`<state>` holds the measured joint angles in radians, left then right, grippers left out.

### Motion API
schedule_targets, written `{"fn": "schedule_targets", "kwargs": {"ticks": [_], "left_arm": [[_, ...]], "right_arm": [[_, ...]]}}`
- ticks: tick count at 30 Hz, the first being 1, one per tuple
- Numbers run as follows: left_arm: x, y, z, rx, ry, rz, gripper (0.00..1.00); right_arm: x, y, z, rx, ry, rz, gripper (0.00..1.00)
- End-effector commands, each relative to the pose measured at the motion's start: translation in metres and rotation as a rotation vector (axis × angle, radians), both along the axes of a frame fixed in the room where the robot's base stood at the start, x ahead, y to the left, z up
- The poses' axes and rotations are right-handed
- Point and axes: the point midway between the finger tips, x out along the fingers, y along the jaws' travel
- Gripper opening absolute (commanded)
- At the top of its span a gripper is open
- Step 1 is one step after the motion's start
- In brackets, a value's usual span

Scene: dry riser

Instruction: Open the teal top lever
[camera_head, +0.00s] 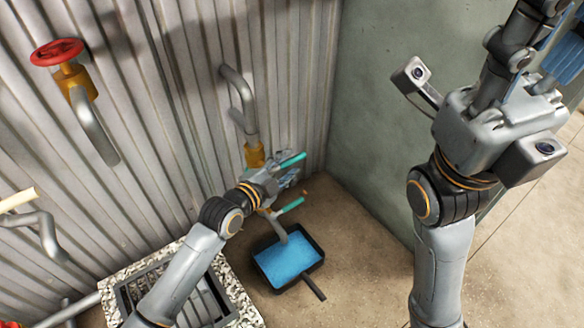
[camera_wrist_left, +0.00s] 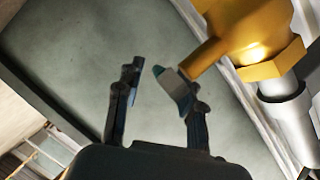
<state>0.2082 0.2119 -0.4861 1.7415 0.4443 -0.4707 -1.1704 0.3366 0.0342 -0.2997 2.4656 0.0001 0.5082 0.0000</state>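The teal top lever (camera_head: 291,160) sticks out to the right from a yellow valve (camera_head: 254,155) at the bottom of a grey pipe. In the left wrist view the yellow valve (camera_wrist_left: 245,35) is at the upper right, and the teal lever (camera_wrist_left: 172,88) reaches down from it between my fingers. My left gripper (camera_head: 279,177) is at the lever, just below it in the head view. In the wrist view its fingers (camera_wrist_left: 160,100) are apart, with the lever closer to the right finger; contact is unclear. My right gripper (camera_head: 522,45) is raised at the upper right, its fingertips not clearly shown.
A second teal lever (camera_head: 291,205) is below, above a black tray (camera_head: 314,282) of blue liquid on the floor. A red wheel valve (camera_head: 57,51) is on the corrugated wall. A floor grate (camera_head: 120,296) lies under my left arm. A green wall (camera_head: 385,140) stands at the right.

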Motion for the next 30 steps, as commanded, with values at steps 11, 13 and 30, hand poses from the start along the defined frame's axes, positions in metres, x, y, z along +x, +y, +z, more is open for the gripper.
{"fn": "schedule_targets", "kwargs": {"ticks": [11,13,30], "left_arm": [[0.02,-0.013,-0.005,-0.001,0.0,0.002,0.38],[0.02,-0.013,-0.005,-0.001,0.0,0.002,0.38],[0.019,-0.013,-0.005,-0.002,-0.001,0.001,0.0]], "right_arm": [[-0.01,0.001,0.005,-0.004,-0.042,-0.002,0.4],[-0.01,0.001,0.005,-0.004,-0.042,-0.002,0.4],[-0.01,0.001,0.005,-0.004,-0.042,-0.002,0.4]]}}
